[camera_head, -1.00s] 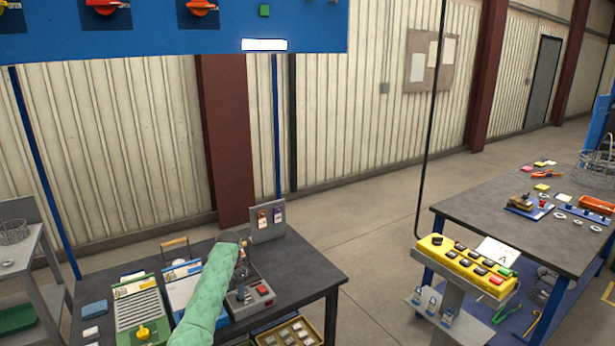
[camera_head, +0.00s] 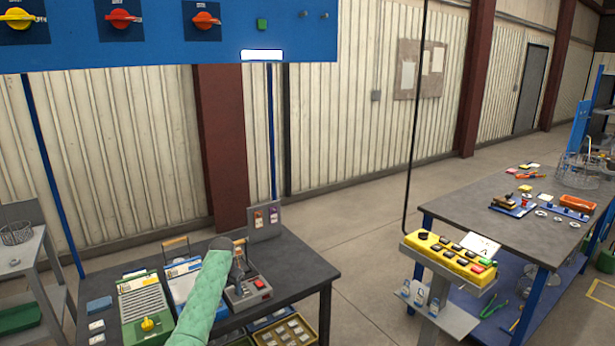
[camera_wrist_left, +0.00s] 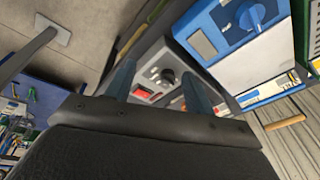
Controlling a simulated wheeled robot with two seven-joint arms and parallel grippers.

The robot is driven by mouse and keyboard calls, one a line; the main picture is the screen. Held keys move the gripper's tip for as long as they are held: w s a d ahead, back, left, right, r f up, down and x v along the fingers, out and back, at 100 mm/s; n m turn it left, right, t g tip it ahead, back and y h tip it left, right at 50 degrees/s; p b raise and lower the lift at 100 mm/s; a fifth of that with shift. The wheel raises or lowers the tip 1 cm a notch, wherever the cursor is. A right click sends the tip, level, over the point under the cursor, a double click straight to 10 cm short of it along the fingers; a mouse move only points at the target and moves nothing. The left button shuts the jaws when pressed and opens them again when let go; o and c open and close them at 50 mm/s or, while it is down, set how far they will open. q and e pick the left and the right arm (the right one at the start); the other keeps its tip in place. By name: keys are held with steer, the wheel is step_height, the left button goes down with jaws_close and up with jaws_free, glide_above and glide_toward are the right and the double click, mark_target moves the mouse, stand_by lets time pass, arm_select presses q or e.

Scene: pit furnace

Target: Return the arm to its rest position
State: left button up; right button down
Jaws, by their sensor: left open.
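My left arm (camera_head: 205,295), in a pale green sleeve, reaches in from the bottom over the dark table. My left gripper (camera_head: 238,266) is small and partly hidden at its end, beside the grey control box (camera_head: 247,293) with a red button. In the left wrist view, the two fingers of my left gripper (camera_wrist_left: 158,88) are apart with nothing between them. The grey box (camera_wrist_left: 142,68), with a black knob and red button, shows beyond and between them. I cannot tell if the fingers touch it. My right gripper is not in view.
A green unit (camera_head: 146,312) with a yellow knob and a blue-and-white unit (camera_head: 182,284) stand close left of the arm. A parts tray (camera_head: 285,333) is at the front. A yellow button console (camera_head: 450,258) stands right, across open floor (camera_head: 350,240).

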arm_select(q)
steer(key=w+d+r+n+t, duration=0.25)
steer(key=w+r+t, duration=0.35)
steer(key=r, duration=0.3)
steer(key=s+d+f+b, duration=0.1)
steer(key=s+d+f, duration=0.1)
steer(key=s+f, duration=1.35)
steer(key=s+d+f+b, duration=0.1)
steer(key=s+d+f, duration=0.2)
steer(key=s+f, duration=1.25)
steer(key=s+f+g, duration=0.2)
steer(key=s+f, duration=0.8)
steer(key=s, duration=0.6)
steer(key=s+f+g+b, duration=0.1)
steer(key=s+f+g, duration=0.1)
steer(key=s+f, duration=0.9)
steer(key=s+d+f+g, duration=0.1)
steer(key=s+f, duration=0.9)
steer(key=s, duration=1.2)
steer(key=shift+f+g, duration=0.15)
steer(key=shift+g, duration=0.75)
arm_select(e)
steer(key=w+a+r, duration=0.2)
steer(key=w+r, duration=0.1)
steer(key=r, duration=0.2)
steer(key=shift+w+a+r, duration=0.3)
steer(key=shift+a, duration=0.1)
arm_select(q)
steer(key=shift+w+n, duration=0.1)
steer(key=shift+n, duration=0.15)
